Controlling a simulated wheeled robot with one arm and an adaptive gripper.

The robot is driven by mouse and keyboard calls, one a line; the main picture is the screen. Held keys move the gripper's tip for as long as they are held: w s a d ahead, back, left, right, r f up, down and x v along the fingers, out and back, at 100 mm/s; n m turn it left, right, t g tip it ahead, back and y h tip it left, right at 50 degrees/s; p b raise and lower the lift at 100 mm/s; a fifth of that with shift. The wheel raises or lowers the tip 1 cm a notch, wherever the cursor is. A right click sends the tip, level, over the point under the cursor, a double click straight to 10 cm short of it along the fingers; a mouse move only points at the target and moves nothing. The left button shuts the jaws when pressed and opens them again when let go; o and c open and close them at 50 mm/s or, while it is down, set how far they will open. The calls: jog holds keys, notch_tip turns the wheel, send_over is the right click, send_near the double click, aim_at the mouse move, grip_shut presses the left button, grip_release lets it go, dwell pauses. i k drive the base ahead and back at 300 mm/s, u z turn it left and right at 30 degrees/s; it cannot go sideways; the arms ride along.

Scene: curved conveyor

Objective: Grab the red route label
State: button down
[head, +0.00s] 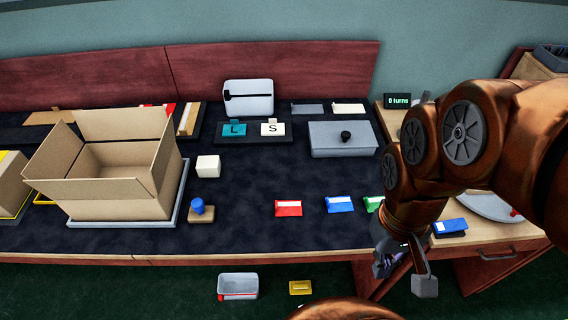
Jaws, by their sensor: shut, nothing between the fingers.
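The red route label (288,208) is a small red piece with a white strip. It lies flat on the dark mat, right of the blue-knobbed stamp. A blue label (339,204) lies to its right, and a green label (374,204) is partly hidden behind my arm. My gripper (405,272) hangs at the front edge of the table, to the right of and nearer than the red label, well apart from it. It is shut and empty.
An open cardboard box (112,208) stands on a grey tray at left. A white cube (208,166) and the stamp (201,211) stand between box and labels. A grey lidded case (343,139) is behind the labels. The mat around the red label is clear.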

aim_at(283, 208)
jog(key=z, duration=2.6)
jog(key=k, duration=2)
jog(key=u, duration=2.6)
